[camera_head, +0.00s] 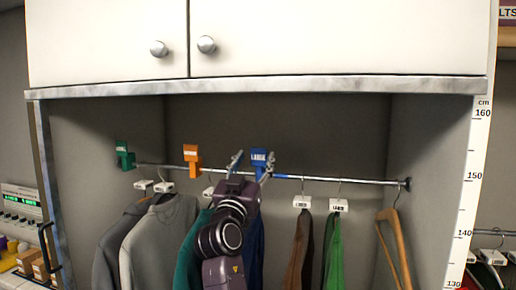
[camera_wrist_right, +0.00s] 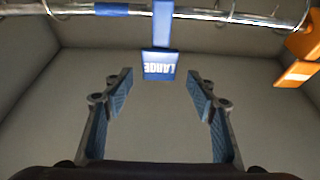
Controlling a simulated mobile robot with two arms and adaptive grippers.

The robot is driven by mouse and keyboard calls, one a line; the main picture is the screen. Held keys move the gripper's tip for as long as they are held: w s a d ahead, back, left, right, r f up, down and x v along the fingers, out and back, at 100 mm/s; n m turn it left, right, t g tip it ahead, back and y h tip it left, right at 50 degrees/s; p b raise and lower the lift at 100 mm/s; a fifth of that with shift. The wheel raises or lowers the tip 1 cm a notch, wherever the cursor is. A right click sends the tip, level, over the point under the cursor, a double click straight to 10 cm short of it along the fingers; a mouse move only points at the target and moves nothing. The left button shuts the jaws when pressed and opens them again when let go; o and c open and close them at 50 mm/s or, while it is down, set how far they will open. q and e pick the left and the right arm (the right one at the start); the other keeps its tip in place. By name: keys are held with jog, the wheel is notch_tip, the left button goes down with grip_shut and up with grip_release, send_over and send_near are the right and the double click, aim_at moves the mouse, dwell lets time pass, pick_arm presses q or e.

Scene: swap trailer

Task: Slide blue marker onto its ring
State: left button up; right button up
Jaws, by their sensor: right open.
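The blue marker (camera_head: 259,158), lettered "LARGE", sits on the metal rail in the open closet. In the right wrist view the blue marker (camera_wrist_right: 160,62) shows upside down, with its lettered plate just ahead of my fingertips. A blue ring (camera_wrist_right: 110,9) is a band on the rail, a short way to the left of the marker in that view and apart from it. My right gripper (camera_head: 251,164) is open at the rail, one finger to each side of the marker. In the wrist view my right gripper (camera_wrist_right: 160,85) is empty. My left gripper is out of view.
An orange marker (camera_head: 192,157) and a green marker (camera_head: 124,155) sit farther left. Several garments hang below the rail (camera_head: 340,181), some behind my right arm. A wooden hanger (camera_head: 397,240) hangs at the right end. The cabinet's lower edge (camera_head: 300,86) runs above.

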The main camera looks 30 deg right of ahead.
aim_at(258, 157)
jog(key=x, duration=0.3)
jog(key=shift+w+d+f+p, duration=0.1)
jog(key=shift+d+f+p, duration=0.1)
jog(key=shift+f+p, duration=0.15)
jog(key=shift+w+d+r, duration=0.15)
jog(key=shift+d, duration=0.1)
jog(key=c, duration=0.8)
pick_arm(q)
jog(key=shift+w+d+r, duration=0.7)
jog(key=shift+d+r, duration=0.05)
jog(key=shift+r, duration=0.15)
pick_arm(e)
grip_shut()
